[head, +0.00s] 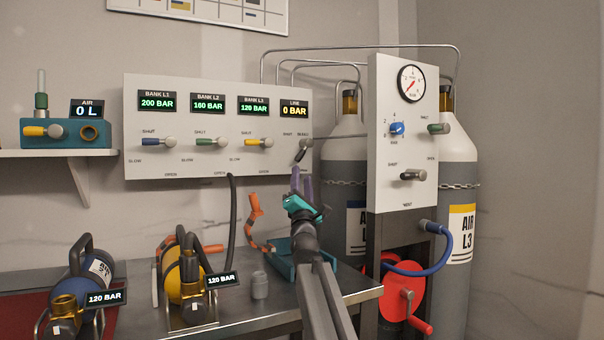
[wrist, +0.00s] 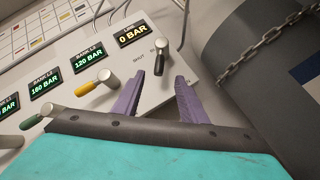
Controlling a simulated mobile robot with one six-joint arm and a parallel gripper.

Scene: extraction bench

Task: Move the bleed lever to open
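The lever under the LINE display, which I take as the bleed lever (head: 301,151), is dark with a silver hub, at the right end of the wall panel. In the head view its handle slants down and left from the hub. In the wrist view the lever (wrist: 159,56) hangs down, just beyond my fingertips, with a SHUT label at its left. My gripper (head: 302,176) is below the lever, pointing up at the panel. Contact with the lever cannot be told.
The panel (head: 215,170) also carries green, yellow and blue levers. The LINE display (head: 295,108) reads 0 BAR. A gauge board (head: 400,200) and chained cylinders (head: 343,150) stand close at the right. The bench (head: 240,315) below holds small cylinders, a teal tray and an orange hose.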

